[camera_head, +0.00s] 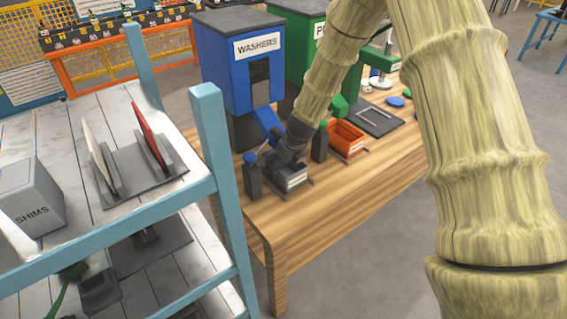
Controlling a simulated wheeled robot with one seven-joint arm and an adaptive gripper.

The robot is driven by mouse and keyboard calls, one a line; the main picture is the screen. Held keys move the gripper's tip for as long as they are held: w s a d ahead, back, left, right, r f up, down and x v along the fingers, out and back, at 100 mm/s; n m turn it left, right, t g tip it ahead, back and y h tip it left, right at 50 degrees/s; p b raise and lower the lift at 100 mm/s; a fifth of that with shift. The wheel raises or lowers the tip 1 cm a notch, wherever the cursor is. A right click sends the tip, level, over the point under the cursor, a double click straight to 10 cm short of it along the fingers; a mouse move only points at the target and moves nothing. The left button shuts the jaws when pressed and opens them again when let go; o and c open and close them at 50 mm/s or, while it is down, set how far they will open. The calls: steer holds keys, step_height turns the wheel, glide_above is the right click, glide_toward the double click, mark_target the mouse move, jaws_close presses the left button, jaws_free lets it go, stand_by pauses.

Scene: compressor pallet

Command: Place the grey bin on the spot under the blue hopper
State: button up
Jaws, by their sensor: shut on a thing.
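The blue hopper (222,78), labelled WASHERS, stands on the wooden table, with a blue chute (268,122) sloping down at its front. The grey bin (291,181) is at the table's near left part, just in front of and below the chute. My gripper (284,166) comes down over the bin from above and is shut on it. The gripper hides the bin's back part and most of its inside. I cannot tell whether the bin's base touches the table or a mat.
A dark blue-capped post (252,174) stands close left of the bin, and a green-capped one (320,142) to its right. An orange bin (346,139) sits beyond, by the green hopper (300,48). A blue-framed shelf (216,135) stands at the left. The table's front (345,190) is clear.

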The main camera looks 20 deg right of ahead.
steer(key=shift+a, duration=0.1)
steer(key=o, duration=1)
steer(key=shift+f, duration=0.15)
steer(key=b+v, duration=0.1)
steer(key=v, duration=1.1)
